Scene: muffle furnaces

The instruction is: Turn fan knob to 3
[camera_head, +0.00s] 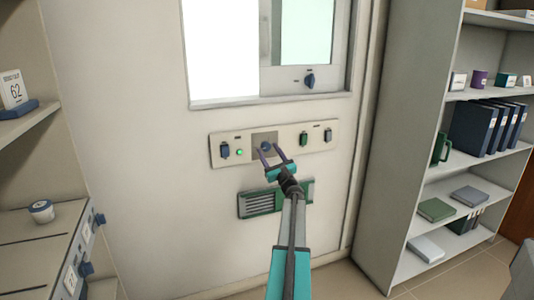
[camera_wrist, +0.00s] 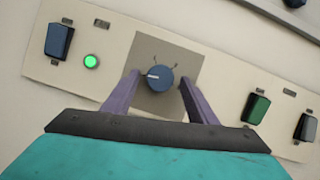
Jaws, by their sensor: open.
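A round dark blue knob (camera_wrist: 159,77) sits on a square grey-brown plate (camera_wrist: 182,58) in the middle of a beige wall panel. A white pointer line on the knob points to the left in the wrist view. The marks around it are too small to read. In the head view the knob (camera_head: 266,146) shows just beyond my gripper (camera_head: 269,155). My gripper is open, with its purple fingers (camera_wrist: 158,92) on either side of the knob. I cannot tell whether the fingertips touch it.
The panel has a blue switch (camera_wrist: 59,40), a lit green lamp (camera_wrist: 92,62), a green switch (camera_wrist: 256,108) and a dark switch (camera_wrist: 306,126). Another blue knob (camera_head: 309,80) sits above by the window. A green vent (camera_head: 262,203) lies below. Shelves (camera_head: 440,205) stand right.

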